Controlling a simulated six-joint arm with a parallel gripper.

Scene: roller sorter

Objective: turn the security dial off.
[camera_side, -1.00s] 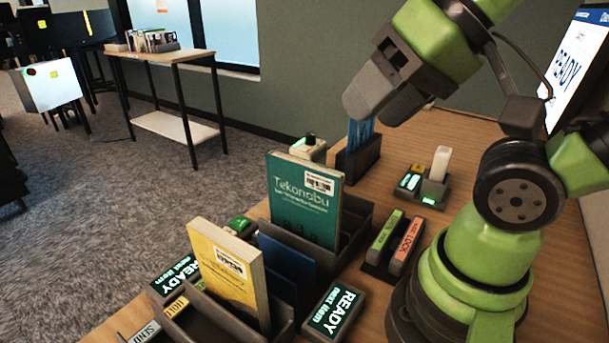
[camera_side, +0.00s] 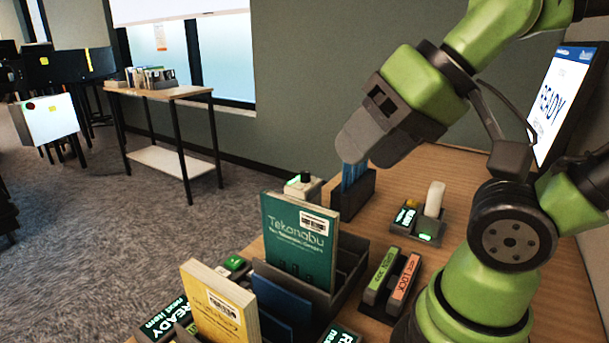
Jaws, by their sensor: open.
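A small pale box with a black knob on top (camera_side: 304,182) stands left of the dark holder; it looks like the security dial. A green light shows on its front, but the knob's setting is too small to read. My gripper (camera_side: 352,152) points down and left, above the dark holder and right of the knob, apart from the knob. The jaws are seen from the side, so the gap between them is hidden; they are open, with nothing seen in them.
The dark holder (camera_side: 352,200) with blue strips stands under my gripper. A teal book (camera_side: 298,240) and a yellow book (camera_side: 220,305) stand upright in dark racks in front. A small panel with green lights (camera_side: 418,222), green and orange bars (camera_side: 403,277) and a READY screen (camera_side: 562,100) are at right.

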